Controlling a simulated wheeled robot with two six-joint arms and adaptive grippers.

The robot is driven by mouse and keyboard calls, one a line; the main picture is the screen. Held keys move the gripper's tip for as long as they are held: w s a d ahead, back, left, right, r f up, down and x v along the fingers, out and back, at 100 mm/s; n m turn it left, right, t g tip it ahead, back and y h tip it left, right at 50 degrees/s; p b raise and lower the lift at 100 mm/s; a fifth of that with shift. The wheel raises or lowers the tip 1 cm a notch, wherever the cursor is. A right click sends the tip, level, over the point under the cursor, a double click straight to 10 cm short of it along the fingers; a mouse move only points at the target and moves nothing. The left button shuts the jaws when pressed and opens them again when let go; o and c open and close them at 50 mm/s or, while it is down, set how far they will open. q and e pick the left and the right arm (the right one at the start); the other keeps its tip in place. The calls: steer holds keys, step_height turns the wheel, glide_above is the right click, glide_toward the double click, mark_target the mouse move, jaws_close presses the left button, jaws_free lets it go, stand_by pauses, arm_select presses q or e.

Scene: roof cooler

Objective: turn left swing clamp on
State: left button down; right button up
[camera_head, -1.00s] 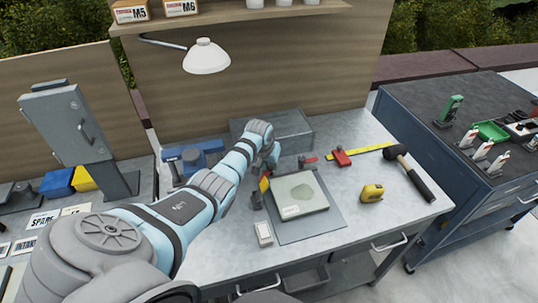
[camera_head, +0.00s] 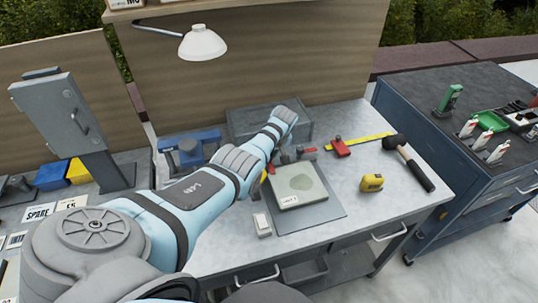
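A pale grey-green block (camera_head: 297,186) with a label lies on a dark mat (camera_head: 317,207) on the workbench. A swing clamp stands at the block's left edge; only a bit of its red and yellow handle (camera_head: 265,176) shows, the rest hidden behind my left arm. Another clamp with a red handle (camera_head: 307,150) is at the block's far edge. My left gripper (camera_head: 284,156) is pointed down near the block's far left corner, between the two clamps. My arm mostly covers its fingers, so contact and opening are unclear. My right gripper is not in view.
A small white box (camera_head: 262,225) stands left of the mat. A yellow tape measure (camera_head: 371,183), a red tool (camera_head: 341,147) and a hammer (camera_head: 415,169) lie to the right. A grey box (camera_head: 270,124) stands behind. A lamp (camera_head: 202,43) hangs above.

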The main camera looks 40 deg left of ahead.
mark_target(275, 171)
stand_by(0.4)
arm_select(q)
steer(key=c, duration=1.4)
jaws_free()
steer(key=shift+o, duration=0.2)
steer(key=v, duration=1.2)
steer(key=shift+w, duration=0.15)
